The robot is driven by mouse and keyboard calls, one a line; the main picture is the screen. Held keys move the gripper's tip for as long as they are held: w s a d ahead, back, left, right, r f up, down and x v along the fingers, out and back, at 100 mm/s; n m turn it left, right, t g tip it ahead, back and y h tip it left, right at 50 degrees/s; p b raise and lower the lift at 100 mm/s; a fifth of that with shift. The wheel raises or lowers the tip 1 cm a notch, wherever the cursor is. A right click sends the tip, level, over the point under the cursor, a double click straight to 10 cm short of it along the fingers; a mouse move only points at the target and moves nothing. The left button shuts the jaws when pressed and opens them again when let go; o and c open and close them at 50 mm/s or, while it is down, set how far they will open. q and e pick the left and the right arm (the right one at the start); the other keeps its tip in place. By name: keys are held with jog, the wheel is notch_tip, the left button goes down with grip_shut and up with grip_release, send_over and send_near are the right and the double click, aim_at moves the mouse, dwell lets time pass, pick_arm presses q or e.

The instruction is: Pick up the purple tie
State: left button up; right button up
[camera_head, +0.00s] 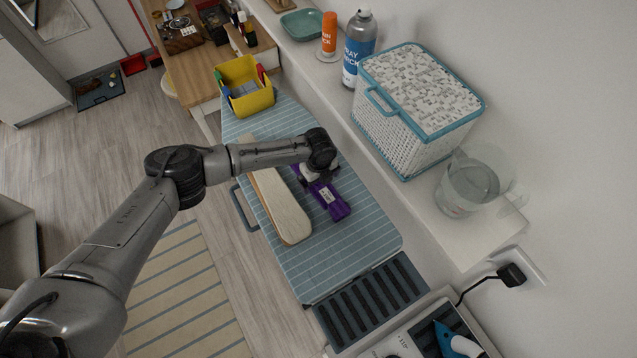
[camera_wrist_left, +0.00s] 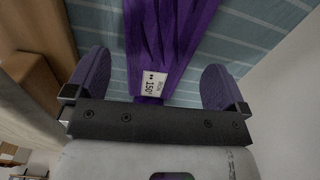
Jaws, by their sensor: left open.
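The purple tie (camera_head: 333,203) lies on the blue striped ironing board (camera_head: 345,255), partly hidden under my left gripper (camera_head: 315,178). In the left wrist view the tie (camera_wrist_left: 168,40) runs between the two fingers of my left gripper (camera_wrist_left: 155,85), with a white price label (camera_wrist_left: 153,84) on it. The fingers are apart, one on each side of the tie, with a gap to it on both sides. My right gripper is not in view.
A beige sleeve board (camera_head: 282,208) lies beside the tie on the left. A yellow bin (camera_head: 250,101) stands at the board's far end. A ledge to the right holds a white-and-teal basket (camera_head: 400,136), a spray can (camera_head: 356,50) and a clear jug (camera_head: 468,187).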

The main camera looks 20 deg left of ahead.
pick_arm(q)
jog(key=shift+f, duration=0.8)
jog(key=shift+c, duration=0.5)
jog(key=c, duration=0.8)
jog(key=shift+a+r, duration=0.1)
